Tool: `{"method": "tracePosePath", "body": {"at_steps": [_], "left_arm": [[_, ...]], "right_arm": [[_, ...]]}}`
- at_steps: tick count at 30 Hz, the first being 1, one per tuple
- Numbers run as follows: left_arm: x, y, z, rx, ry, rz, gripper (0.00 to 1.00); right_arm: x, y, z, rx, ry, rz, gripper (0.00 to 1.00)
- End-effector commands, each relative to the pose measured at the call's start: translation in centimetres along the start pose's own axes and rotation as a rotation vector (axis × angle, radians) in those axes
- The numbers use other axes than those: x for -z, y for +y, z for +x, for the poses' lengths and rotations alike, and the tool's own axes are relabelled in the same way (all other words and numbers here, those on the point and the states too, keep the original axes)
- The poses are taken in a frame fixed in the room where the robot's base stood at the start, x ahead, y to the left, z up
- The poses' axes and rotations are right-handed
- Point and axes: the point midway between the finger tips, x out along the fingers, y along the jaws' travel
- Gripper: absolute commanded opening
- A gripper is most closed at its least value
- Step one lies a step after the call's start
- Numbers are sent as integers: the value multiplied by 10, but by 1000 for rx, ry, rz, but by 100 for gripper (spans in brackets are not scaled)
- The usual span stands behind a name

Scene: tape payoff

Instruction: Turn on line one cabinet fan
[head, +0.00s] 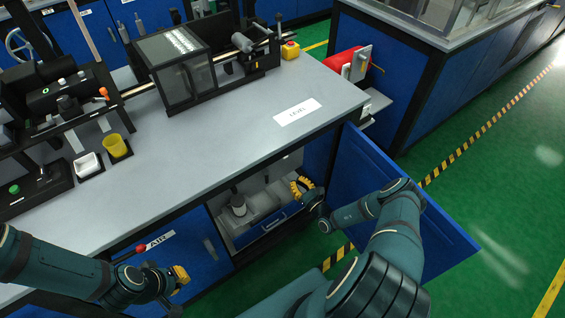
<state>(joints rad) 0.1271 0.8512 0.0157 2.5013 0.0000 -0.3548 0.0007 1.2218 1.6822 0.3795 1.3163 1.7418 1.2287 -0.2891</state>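The cabinet under the line's bench stands open; its blue door (385,205) is swung out to the right. Inside are a grey cylindrical part (238,205) and a blue-fronted unit (268,228). I cannot make out a fan or its switch for certain. My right gripper (301,187), with yellow fingers, is at the cabinet opening, right of the cylinder. Its fingers look spread, with nothing seen between them. My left gripper (181,275) is at lower left, in front of a closed blue door marked AIR (160,240); its finger gap is not clear.
A red lever (128,252) is near my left gripper. Green floor is free at right.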

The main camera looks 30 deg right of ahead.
Motion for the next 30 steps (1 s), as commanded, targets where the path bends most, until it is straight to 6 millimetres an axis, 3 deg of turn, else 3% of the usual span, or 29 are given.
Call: {"method": "tracePosePath", "body": {"at_steps": [8, 23, 30], "left_arm": [[0, -2, 4, 0, 2, 0, 0], [3, -9, 25, 1, 13, 2, 0], [3, -8, 21, 1, 12, 1, 0]], "right_arm": [[1, 1, 18, -5, -1, -1, 0], [0, 1, 104, -4, -1, -2, 0], [-26, 1, 92, -4, 1, 1, 0]]}}
